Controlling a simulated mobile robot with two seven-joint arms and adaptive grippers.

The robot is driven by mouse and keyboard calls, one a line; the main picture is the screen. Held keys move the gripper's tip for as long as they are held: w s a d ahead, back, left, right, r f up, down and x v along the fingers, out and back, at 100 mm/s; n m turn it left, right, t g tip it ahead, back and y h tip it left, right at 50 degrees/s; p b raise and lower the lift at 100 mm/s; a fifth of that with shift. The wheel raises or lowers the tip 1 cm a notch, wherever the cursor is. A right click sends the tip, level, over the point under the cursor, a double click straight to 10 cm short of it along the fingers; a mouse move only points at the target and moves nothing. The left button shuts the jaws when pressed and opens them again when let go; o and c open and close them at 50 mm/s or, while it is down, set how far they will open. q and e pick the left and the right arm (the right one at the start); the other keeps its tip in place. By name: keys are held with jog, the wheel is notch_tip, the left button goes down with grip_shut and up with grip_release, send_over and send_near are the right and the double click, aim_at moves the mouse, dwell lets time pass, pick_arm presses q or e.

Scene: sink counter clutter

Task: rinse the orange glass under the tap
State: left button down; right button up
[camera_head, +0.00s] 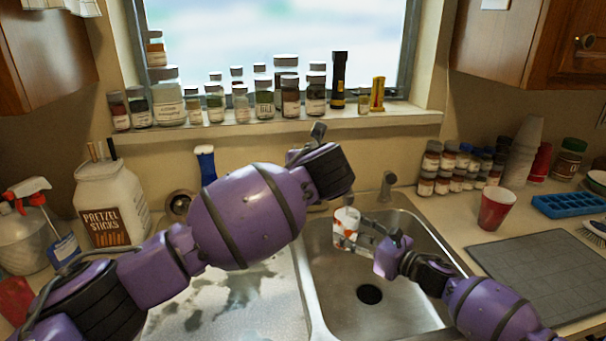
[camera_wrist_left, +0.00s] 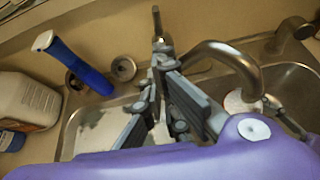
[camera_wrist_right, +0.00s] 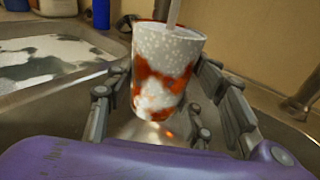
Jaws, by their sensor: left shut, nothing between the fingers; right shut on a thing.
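The orange glass (camera_wrist_right: 165,70) is upright in my right gripper (camera_wrist_right: 155,100), whose fingers close around its sides. White speckled patches cover much of its orange surface. A pale stream (camera_wrist_right: 174,12) comes down to its mouth. In the head view the glass (camera_head: 346,224) is above the right sink basin (camera_head: 345,285), with my right gripper (camera_head: 372,236) at its right. In the left wrist view the tap's curved spout (camera_wrist_left: 238,60) arches over the glass (camera_wrist_left: 238,102). My left gripper (camera_wrist_left: 160,62) is shut and empty beside the spout, close to an upright lever (camera_wrist_left: 157,20). In the head view my left arm hides most of the tap.
A pretzel jar (camera_head: 104,205) and spray bottle (camera_head: 30,220) stand left of the sink. A blue-handled brush (camera_head: 206,165) stands behind it. A second fixture (camera_head: 387,185) rises at its back right. A red cup (camera_head: 496,208) and grey mat (camera_head: 545,270) are on the right counter.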

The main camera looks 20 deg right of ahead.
pick_arm(q)
jog(key=a+f+n+g+y, duration=0.1)
jog(key=a+f, duration=0.6)
jog(key=w+a+f+n+h, duration=0.2)
jog(key=w+f+n+h, duration=0.25)
jog(key=f, duration=0.35)
jog(key=s+d+r+g+h, duration=0.25)
jog(key=s+r+h, duration=0.25)
jog(key=r+h, duration=0.55)
jog(key=w+d+r+h, duration=0.1)
jog(key=w+d+r, duration=0.1)
jog(key=w+d, duration=0.6)
jog(key=shift+w+d+r+t+h, duration=0.15)
jog(key=shift+w+d+t+h, duration=0.25)
jog(key=shift+d, duration=0.25)
